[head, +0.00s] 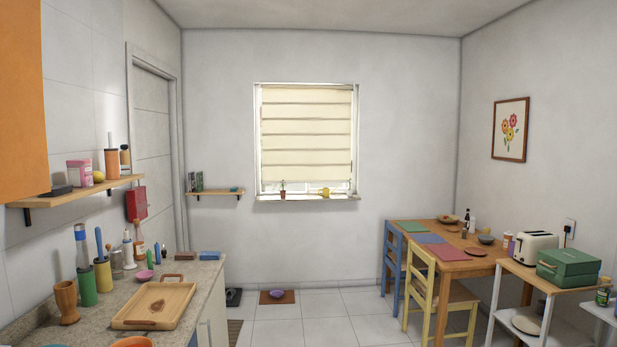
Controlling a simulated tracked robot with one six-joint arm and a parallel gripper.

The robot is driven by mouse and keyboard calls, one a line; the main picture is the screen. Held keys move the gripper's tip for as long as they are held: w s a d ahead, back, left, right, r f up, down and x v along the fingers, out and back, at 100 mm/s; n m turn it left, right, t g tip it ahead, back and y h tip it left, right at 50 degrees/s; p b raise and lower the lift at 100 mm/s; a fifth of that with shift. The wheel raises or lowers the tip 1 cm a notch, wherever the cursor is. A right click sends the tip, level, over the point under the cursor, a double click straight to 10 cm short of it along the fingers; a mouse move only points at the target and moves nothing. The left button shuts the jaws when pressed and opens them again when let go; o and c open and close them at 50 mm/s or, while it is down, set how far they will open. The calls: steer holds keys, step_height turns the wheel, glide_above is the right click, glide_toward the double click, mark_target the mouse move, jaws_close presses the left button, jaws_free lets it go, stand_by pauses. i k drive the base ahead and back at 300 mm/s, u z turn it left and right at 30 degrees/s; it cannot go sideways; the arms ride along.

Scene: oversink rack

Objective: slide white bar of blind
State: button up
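The blind (306,132) is cream with several horizontal folds and hangs in the window on the far wall. It covers most of the glass and leaves a narrow strip of light above the sill. A pale line runs along the bottom of the blind (306,180); I cannot clearly tell a separate white bar there at this size. The white window frame (357,140) surrounds it. My gripper is not in view.
A counter (205,285) is at left, a table (465,262) with chairs at right. The tiled floor (345,315) between is mostly clear, with a brown mat (290,297) near the wall.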

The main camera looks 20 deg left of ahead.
mark_target(273, 174)
steer(key=u, duration=0.25)
steer(key=i, duration=2.15)
steer(key=u, duration=0.6)
steer(key=i, duration=1.45)
steer(key=u, duration=0.3)
steer(key=i, duration=1.4)
steer(key=u, duration=0.15)
